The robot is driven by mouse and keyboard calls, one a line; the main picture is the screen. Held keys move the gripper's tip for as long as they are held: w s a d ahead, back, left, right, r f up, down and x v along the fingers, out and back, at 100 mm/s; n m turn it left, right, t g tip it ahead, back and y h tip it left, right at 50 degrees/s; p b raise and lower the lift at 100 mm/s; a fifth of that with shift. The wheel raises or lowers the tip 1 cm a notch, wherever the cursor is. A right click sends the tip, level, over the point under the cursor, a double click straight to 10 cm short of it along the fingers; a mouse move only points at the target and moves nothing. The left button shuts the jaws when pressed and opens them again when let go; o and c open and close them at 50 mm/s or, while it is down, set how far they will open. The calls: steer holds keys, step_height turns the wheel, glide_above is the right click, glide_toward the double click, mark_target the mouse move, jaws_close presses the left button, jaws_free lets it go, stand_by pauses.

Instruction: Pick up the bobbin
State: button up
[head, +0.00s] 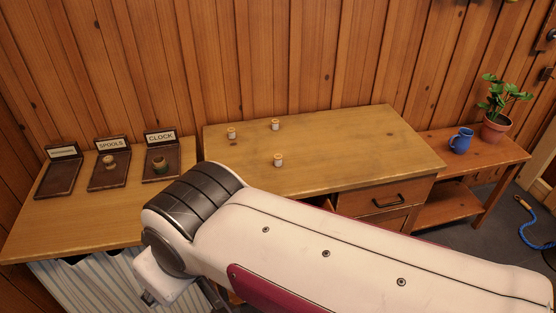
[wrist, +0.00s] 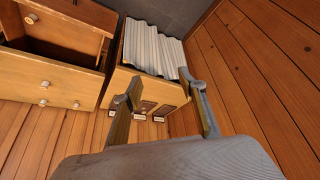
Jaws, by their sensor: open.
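Three small pale spools with wooden-coloured ends stand upright on the middle table: one at the back left (head: 231,133), one at the back (head: 275,124) and one nearer the front (head: 278,160). They look alike, and I cannot tell which is the bobbin. Another spool-like piece (head: 109,162) sits in the tray labelled SPOOLS (head: 96,184), and a greenish one (head: 159,163) in the CLOCK tray (head: 148,177). In the wrist view my gripper (wrist: 162,88) is open and empty, with no spool between its fingers. In the head view my arm mostly hides it.
A third labelled tray (head: 58,180) lies empty at the left. The middle table (head: 355,140) has clear space around the spools; my arm covers its front edge. An open drawer (wrist: 60,48) shows in the wrist view. A blue mug (head: 461,140) and potted plant (head: 495,128) stand right.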

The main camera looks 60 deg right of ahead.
mark_target(277, 159)
steer(key=w+d+f+n+g+h, duration=0.2)
steer(key=d+f, duration=0.5)
steer(key=d, duration=1)
steer(key=w+d+f+n+g+h, duration=0.2)
steer(key=d+f+n, duration=0.4)
steer(key=d, duration=1.1)
steer(key=w+d+f+n+g+h, duration=0.2)
steer(key=w+d+f+n, duration=0.3)
steer(key=d, duration=1.2)
steer(key=shift+w+f+h, duration=0.2)
steer(key=shift+f+h, duration=0.25)
steer(key=shift+f, duration=0.6)
steer(key=shift+w+f+h, duration=0.2)
steer(key=shift+f+h, duration=0.25)
steer(key=shift+f, duration=0.6)
steer(key=w+d+n, duration=0.1)
steer(key=w+n, duration=0.1)
steer(key=w+r+n+t, duration=0.1)
steer(key=w+n, duration=0.1)
steer(key=w+d+n+h, duration=0.1)
steer(key=w+n, duration=0.1)
steer(key=shift+d+r+t, duration=0.35)
steer(key=shift+r+t, duration=0.05)
steer(key=shift+w+a+n, duration=0.1)
steer(key=shift+w+n, duration=0.05)
steer(key=shift+n, duration=0.55)
steer(key=shift+x, duration=1.3)
steer(key=shift+f, duration=0.1)
